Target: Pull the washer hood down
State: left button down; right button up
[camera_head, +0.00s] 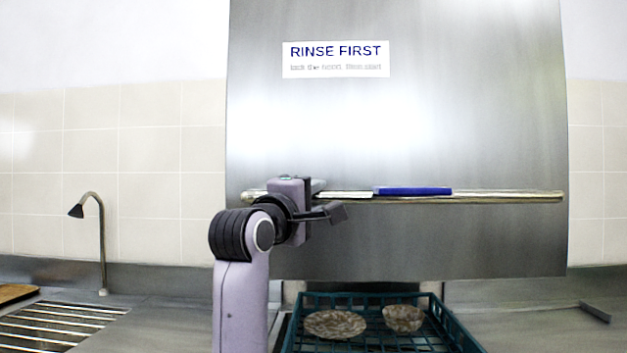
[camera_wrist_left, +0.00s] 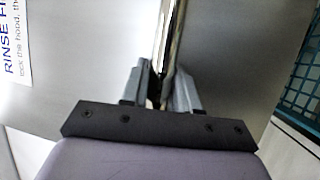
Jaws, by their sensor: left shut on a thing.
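The washer hood (camera_head: 400,110) is a large steel box front with a "RINSE FIRST" label (camera_head: 335,59). Its lower edge hangs above a teal rack. A horizontal bar handle (camera_head: 510,197) runs across its lower part, with a blue sleeve (camera_head: 412,191) near its middle. My left gripper (camera_head: 318,190) is at the bar, left of the blue sleeve. In the left wrist view the bar (camera_wrist_left: 172,40) runs between the two fingers (camera_wrist_left: 160,88), which are shut on it. The fingertips are partly hidden by the wrist in the head view. My right gripper is not in view.
The teal rack (camera_head: 455,328) below the hood holds a patterned plate (camera_head: 335,324) and bowl (camera_head: 403,318). A faucet (camera_head: 101,240) and a drain grid (camera_head: 58,327) are at the left. A dark bar-shaped object (camera_head: 595,312) lies on the right counter, which is otherwise mostly clear.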

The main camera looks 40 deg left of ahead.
pick_arm(q)
notch_tip(320, 180, down, 11)
jog(key=b, duration=0.4)
jog(key=shift+b, duration=0.3)
notch_tip(320, 180, down, 21)
jog(key=b, duration=0.8)
jog(key=shift+f, duration=0.25)
jog(key=c, duration=1)
grip_release()
jog(key=shift+o, duration=0.4)
jog(key=shift+r, duration=0.1)
jog(key=shift+s, duration=0.1)
